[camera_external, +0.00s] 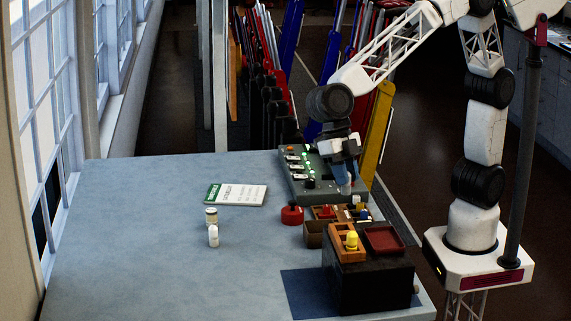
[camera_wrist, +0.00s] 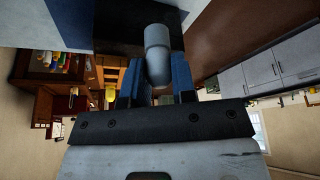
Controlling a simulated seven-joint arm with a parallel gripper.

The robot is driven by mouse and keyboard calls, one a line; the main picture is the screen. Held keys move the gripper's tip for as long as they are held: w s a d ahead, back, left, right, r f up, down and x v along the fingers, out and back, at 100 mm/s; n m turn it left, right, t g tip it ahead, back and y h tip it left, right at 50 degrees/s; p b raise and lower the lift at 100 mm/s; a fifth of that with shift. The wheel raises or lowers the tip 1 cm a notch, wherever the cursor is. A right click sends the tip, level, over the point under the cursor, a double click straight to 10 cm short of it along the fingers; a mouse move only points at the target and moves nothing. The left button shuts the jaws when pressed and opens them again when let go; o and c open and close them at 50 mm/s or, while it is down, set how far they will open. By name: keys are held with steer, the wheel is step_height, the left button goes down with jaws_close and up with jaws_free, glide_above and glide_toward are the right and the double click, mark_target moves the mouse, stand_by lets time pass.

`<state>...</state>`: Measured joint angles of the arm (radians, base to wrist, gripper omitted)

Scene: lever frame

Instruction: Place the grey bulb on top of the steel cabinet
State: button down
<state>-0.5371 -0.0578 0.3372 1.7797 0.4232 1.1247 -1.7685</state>
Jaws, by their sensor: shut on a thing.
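My gripper (camera_external: 345,178) is shut on the grey bulb (camera_wrist: 157,48), which sticks out beyond the blue fingers in the wrist view. In the external view the bulb (camera_external: 346,188) shows small and pale below the fingers, above the right end of the table. A dark box-shaped cabinet (camera_external: 366,289) stands at the table's front right; I take it for the steel cabinet, but its material is hard to tell. It lies nearer the camera than my gripper. On its top are a wooden holder (camera_external: 336,248) with a yellow bulb (camera_external: 351,240) and a dark red tray (camera_external: 384,239).
The lever panel (camera_external: 297,186) stands at the back right of the table. Behind the cabinet are a red round object (camera_external: 292,214) and small wooden boxes (camera_external: 314,236). The table's left side is clear.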

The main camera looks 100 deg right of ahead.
steer(key=w+d+f+m+t, duration=0.2)
steer(key=w+d+f+m, duration=0.15)
steer(key=w+d, duration=0.65)
steer(key=w+d+f+m+t, duration=0.1)
steer(key=w+d+f+m, duration=0.1)
steer(key=w+d+m, duration=0.2)
steer(key=w+d+f+m+t, duration=0.1)
steer(key=w+d, duration=0.8)
steer(key=d, duration=0.9)
steer(key=w+d+f+m+t, duration=0.1)
steer(key=w+d+f+m, duration=0.2)
steer(key=w+d+m, duration=0.3)
steer(key=shift+w+d+f+m+t+h, duration=0.15)
steer(key=shift+w+d, duration=0.15)
steer(key=shift+d, duration=0.65)
steer(key=shift+w+d+f+m+t+h, duration=0.1)
steer(key=shift+w+d, duration=0.15)
steer(key=shift+d, duration=0.75)
steer(key=shift+w+d+f+m+t+h, duration=0.15)
steer(key=shift+w+d, duration=0.15)
steer(key=shift+d, duration=0.65)
steer(key=shift+w, duration=0.1)
steer(key=shift+w+d+f, duration=0.1)
steer(key=shift+w+f, duration=0.15)
steer(key=shift+w, duration=2.4)
steer(key=shift+w+d+f, duration=0.1)
steer(key=shift+w+f, duration=0.1)
steer(key=shift+w, duration=2.4)
steer(key=shift+w+f, duration=0.25)
steer(key=shift+w, duration=2.4)
